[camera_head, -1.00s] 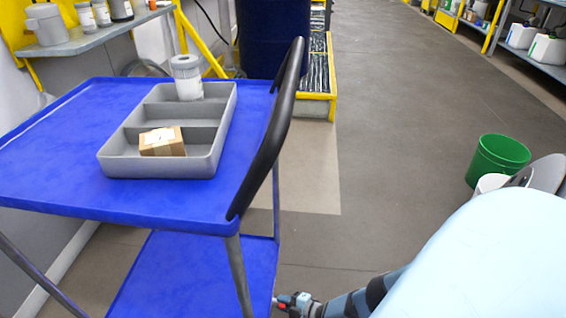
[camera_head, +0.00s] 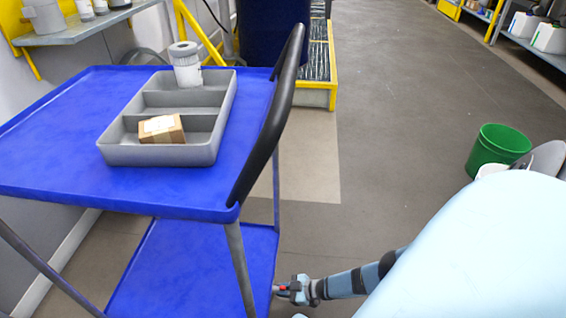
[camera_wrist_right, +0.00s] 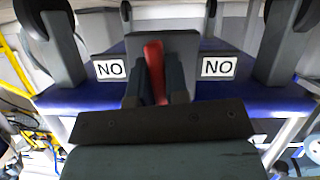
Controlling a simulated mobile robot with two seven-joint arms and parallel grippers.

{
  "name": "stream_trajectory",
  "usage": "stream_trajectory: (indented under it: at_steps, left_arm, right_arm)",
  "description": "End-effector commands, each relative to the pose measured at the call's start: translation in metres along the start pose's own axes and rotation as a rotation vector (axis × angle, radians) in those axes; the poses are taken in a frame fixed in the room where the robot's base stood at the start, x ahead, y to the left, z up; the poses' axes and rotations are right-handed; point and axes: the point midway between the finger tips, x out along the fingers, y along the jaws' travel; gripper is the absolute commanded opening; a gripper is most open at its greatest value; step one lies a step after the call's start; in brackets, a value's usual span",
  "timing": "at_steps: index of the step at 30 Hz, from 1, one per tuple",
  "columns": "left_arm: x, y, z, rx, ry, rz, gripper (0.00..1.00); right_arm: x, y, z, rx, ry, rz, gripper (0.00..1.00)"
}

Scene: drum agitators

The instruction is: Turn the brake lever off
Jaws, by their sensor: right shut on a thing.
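The red brake lever (camera_wrist_right: 153,66) stands in the middle of the right wrist view, in front of a grey plate. My right gripper (camera_wrist_right: 154,84) has its two dark fingers shut on the lever, one on each side. In the head view my right gripper (camera_head: 282,289) is low, beside the lower shelf of the blue cart (camera_head: 60,150), with a small red spot at its fingers. The lever's base is hidden by the fingers. My left gripper is not in view.
Labels reading "NO" (camera_wrist_right: 110,69) flank the lever, with dark wheels beyond. On the cart a grey tray (camera_head: 160,153) holds a cardboard box (camera_head: 161,129) and a lidded container (camera_head: 186,66). A green bucket (camera_head: 497,148) stands at right. The floor between is clear.

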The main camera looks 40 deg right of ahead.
Motion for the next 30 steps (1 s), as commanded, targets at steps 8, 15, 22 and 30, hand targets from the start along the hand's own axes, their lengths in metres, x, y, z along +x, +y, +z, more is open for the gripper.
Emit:
stream_trajectory:
  at_steps: [8,15,22,30]
  left_arm:
    - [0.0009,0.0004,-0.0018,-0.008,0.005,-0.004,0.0]
    - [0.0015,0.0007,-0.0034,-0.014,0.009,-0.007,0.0]
    - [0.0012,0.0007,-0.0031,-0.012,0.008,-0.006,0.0]
    - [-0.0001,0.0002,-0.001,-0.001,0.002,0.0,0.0]
  right_arm:
    - [-0.0002,0.0,0.0001,0.099,0.0,-0.041,0.0]
    - [-0.0006,-0.0001,0.0004,0.125,0.0,-0.052,0.0]
    - [-0.0007,-0.0003,0.0004,0.127,0.0,-0.052,0.0]
    - [-0.0005,-0.0003,0.0003,0.127,0.0,-0.052,0.4]
